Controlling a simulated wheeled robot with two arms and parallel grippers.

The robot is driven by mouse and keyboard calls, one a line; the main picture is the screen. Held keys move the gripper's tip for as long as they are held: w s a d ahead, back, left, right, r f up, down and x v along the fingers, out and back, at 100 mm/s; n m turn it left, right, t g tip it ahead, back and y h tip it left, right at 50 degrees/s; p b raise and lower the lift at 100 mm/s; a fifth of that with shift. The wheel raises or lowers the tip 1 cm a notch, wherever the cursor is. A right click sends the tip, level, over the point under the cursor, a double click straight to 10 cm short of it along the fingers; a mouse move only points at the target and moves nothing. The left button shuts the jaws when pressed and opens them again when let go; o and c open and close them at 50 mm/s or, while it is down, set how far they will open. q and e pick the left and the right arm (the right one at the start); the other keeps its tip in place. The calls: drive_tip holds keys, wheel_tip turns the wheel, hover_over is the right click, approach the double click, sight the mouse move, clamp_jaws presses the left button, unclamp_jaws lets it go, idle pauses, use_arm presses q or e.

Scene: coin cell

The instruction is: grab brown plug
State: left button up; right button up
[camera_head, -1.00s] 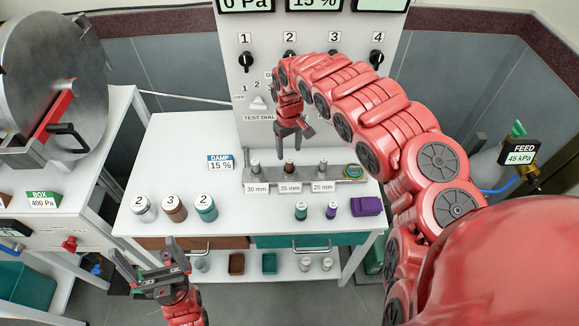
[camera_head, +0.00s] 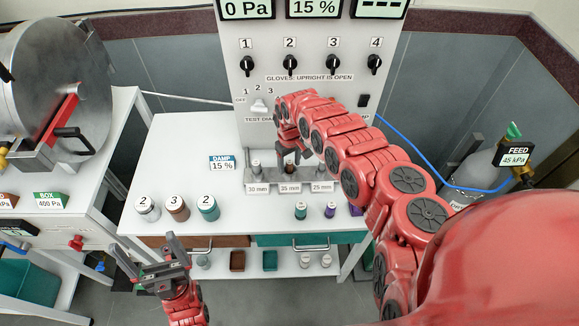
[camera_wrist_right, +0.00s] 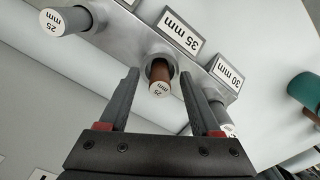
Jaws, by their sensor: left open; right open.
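The brown plug (camera_head: 290,170) stands in the middle of the grey rack, behind the 35 mm label. In the right wrist view the brown plug (camera_wrist_right: 163,70) shows a round end marked 25 mm. My right gripper (camera_head: 291,155) is open at the top of the plug. In the right wrist view its fingertips (camera_wrist_right: 160,76) lie either side of the plug with gaps; contact is not visible. My left gripper (camera_head: 142,244) is open and empty in front of the table, far from the rack.
The rack (camera_wrist_right: 130,32) also holds grey plugs, one beside each side of the brown plug. Grey, brown (camera_head: 177,208) and teal canisters stand at the table's left front. Teal (camera_head: 301,210) and purple (camera_head: 330,210) plugs stand in front of the rack. A control panel (camera_head: 262,40) rises behind.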

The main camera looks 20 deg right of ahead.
drive_tip(key=shift+c, duration=0.2)
clamp_jaws()
drive_tip(key=shift+r, duration=0.1)
idle(0.4)
